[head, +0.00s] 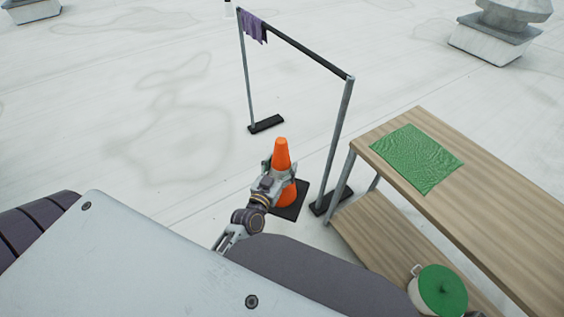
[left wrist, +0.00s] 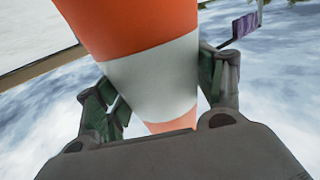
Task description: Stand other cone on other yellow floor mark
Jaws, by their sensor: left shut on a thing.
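An orange traffic cone (head: 282,155) with a dark square base is upright in the middle of the head view, in front of the rack. My left gripper (head: 279,180) is shut on the cone around its middle. In the left wrist view the cone's white band (left wrist: 155,80) sits between the two fingers (left wrist: 160,85), with orange above and below it. I cannot tell whether the base touches the floor. No yellow floor mark shows in either view. My right gripper is not in view.
A metal rack (head: 340,125) with dark feet and a purple cloth (head: 252,27) stands just behind the cone. A wooden table (head: 490,190) with a green cloth (head: 417,158) is at right, a green-lidded pot (head: 440,290) below. Open roof floor lies at left.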

